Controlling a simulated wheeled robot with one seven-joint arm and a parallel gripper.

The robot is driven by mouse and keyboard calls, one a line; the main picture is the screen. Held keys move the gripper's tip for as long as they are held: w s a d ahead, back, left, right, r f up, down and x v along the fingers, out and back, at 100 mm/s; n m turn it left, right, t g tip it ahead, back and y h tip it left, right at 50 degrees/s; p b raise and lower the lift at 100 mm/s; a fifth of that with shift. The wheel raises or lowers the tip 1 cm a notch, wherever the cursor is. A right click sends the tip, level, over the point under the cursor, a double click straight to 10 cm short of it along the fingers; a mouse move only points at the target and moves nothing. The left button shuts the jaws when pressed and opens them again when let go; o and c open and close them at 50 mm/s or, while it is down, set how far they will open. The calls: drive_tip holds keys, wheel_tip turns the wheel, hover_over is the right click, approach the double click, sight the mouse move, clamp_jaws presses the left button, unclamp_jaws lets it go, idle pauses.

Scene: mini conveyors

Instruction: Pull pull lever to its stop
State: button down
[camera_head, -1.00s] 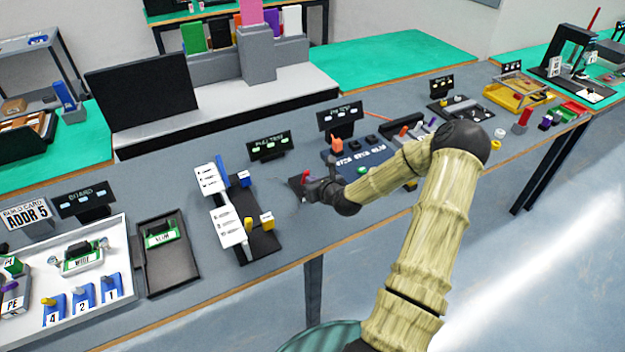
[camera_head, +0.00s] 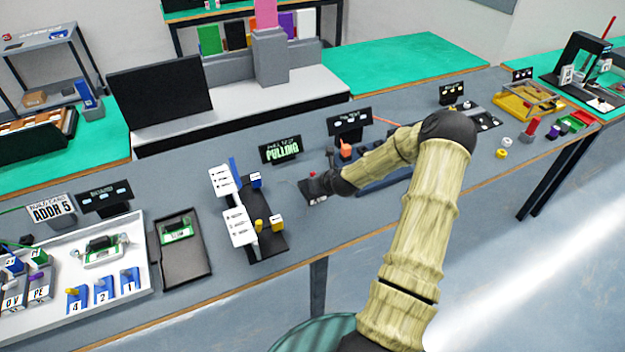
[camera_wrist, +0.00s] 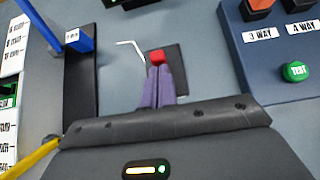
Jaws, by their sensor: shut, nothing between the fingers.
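The pull lever shows as a red block (camera_wrist: 158,56) on a dark base plate (camera_wrist: 178,85) in the wrist view. In the head view its red top (camera_head: 313,174) sits just left of my gripper (camera_head: 322,184), which is mostly hidden by my own wrist. In the wrist view the two purple-grey fingers of my gripper (camera_wrist: 159,72) are closed together, with their tips against or right beside the red block. I cannot tell whether they touch it. The display (camera_head: 281,150) behind the lever reads "PULLING".
A black fixture with white labelled blocks and a blue post (camera_wrist: 70,38) stands left of the lever. A blue button panel (camera_wrist: 285,60) with a green button (camera_wrist: 296,71) stands to the right. A white bent line (camera_wrist: 130,44) lies beside the lever's plate.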

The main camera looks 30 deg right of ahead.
sight(313, 172)
drive_tip(key=shift+w+d+r+g+p, duration=0.1)
drive_tip(key=shift+w+r+g+p, duration=0.45)
drive_tip(key=shift+p, duration=0.25)
drive_tip(key=shift+w+g+p, duration=0.4)
drive_tip(key=shift+g+p, duration=0.15)
drive_tip(key=shift+w, duration=0.15)
drive_tip(key=shift+f, duration=0.25)
drive_tip(key=shift+s+r, duration=0.1)
drive_tip(key=shift+s, duration=0.1)
drive_tip(key=shift+r, duration=0.1)
drive_tip(key=shift+r+p, duration=0.45)
drive_tip(key=shift+r, duration=0.2)
